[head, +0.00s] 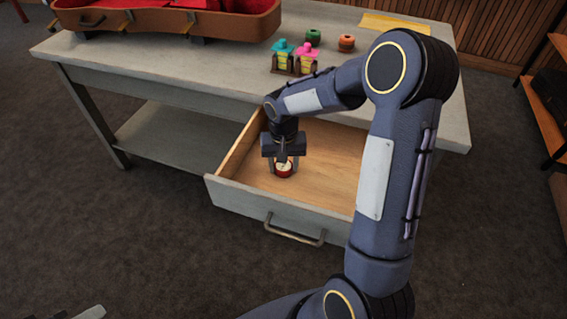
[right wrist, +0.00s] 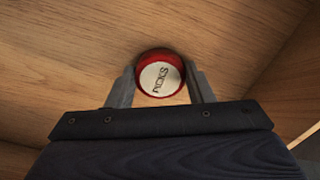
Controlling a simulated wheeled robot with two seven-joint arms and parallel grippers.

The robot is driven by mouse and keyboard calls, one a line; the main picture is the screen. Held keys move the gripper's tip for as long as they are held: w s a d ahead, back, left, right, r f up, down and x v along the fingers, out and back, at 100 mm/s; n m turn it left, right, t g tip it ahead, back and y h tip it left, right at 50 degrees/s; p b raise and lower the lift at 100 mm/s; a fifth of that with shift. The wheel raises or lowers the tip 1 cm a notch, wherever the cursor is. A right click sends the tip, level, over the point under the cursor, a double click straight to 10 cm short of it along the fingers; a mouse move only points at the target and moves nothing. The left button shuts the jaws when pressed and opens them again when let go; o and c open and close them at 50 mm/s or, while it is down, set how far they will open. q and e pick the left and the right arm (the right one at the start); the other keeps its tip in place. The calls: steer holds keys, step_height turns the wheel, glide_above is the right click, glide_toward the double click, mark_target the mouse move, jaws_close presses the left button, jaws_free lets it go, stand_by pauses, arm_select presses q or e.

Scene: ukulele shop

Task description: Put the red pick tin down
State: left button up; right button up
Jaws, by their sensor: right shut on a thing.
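The red pick tin (head: 284,171) is a small round tin with a white lid label. It is inside the open wooden drawer (head: 325,172), low over or on its floor; I cannot tell whether it touches. In the right wrist view the tin (right wrist: 160,77) shows its "PICKS" label between the fingers. My right gripper (head: 283,165) points down into the drawer and is shut on the tin, with one finger on each side (right wrist: 161,88). My left gripper is not clearly in view; only a grey part shows at the bottom left edge.
The drawer sticks out from a grey workbench (head: 190,75). On the bench are an open brown case (head: 165,18) with red lining, teal and pink items on a small stand (head: 294,62), and green and orange rolls (head: 346,43). The drawer floor right of the tin is clear.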

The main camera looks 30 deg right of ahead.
mark_target(284, 166)
steer(key=o, duration=1)
steer(key=shift+f, duration=0.1)
steer(key=shift+c, duration=0.2)
steer(key=shift+r, duration=0.45)
step_height(284, 166, up, 11)
steer(key=p, duration=0.3)
steer(key=s+a+r+n+t+y, duration=0.2)
steer(key=s+a, duration=0.1)
steer(key=s, duration=0.8)
steer(key=s+a+r+n+t+y, duration=0.1)
steer(key=s+a+r+t, duration=0.1)
steer(key=s, duration=0.9)
steer(key=shift+s+a+r+n+t+y, duration=0.15)
steer(key=shift+a+r+n+t+y, duration=0.25)
steer(key=shift+a+t, duration=0.55)
steer(key=shift+a, duration=0.15)
